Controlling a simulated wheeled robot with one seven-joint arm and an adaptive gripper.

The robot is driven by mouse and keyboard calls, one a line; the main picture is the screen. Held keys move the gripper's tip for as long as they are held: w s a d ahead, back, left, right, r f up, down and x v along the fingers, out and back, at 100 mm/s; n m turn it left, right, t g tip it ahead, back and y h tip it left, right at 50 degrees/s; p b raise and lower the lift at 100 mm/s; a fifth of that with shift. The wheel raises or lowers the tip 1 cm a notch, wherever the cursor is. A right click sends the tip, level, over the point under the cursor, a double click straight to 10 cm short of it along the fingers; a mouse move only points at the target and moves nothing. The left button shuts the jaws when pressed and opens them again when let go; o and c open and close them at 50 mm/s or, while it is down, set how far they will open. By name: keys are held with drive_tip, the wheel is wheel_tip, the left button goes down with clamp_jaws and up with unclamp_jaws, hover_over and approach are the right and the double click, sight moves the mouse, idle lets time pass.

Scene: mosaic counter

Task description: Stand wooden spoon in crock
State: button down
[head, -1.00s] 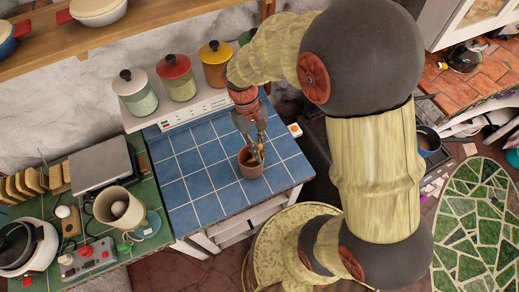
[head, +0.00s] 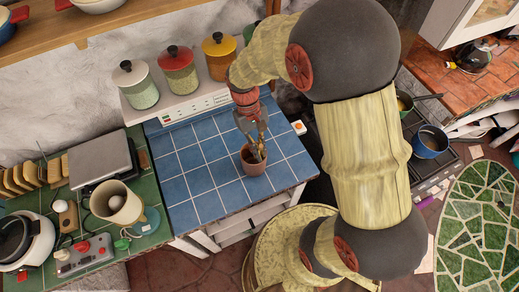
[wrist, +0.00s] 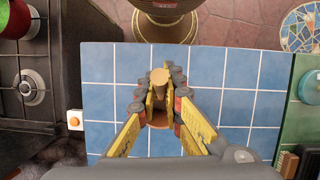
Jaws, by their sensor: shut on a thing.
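The crock, a small terracotta pot (head: 253,166), stands upright on the blue tiled counter. My gripper (head: 257,143) points down right above its mouth. In the wrist view my gripper (wrist: 160,100) is shut on the wooden spoon (wrist: 159,77), whose light brown rounded end shows between the fingers. In the head view the spoon is mostly hidden by the fingers, and its lower part appears to be within the crock's mouth. I cannot tell whether it touches the crock's bottom. Part of the crock's brown rim (wrist: 159,118) shows between the fingers in the wrist view.
Lidded canisters (head: 178,72) stand on a white ledge behind the counter. A stove with a blue pot (head: 430,143) is at right. Blue tiles around the crock are clear.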

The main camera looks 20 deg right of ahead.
drive_tip(key=c, duration=1.8)
unclamp_jaws()
drive_tip(key=shift+c, duration=0.2)
drive_tip(key=shift+o, duration=1.1)
drive_tip(key=o, duration=0.6)
drive_tip(key=shift+c, duration=0.2)
drive_tip(key=shift+r, duration=0.15)
drive_tip(key=shift+r+p, duration=3.8)
drive_tip(key=shift+r, duration=1.1)
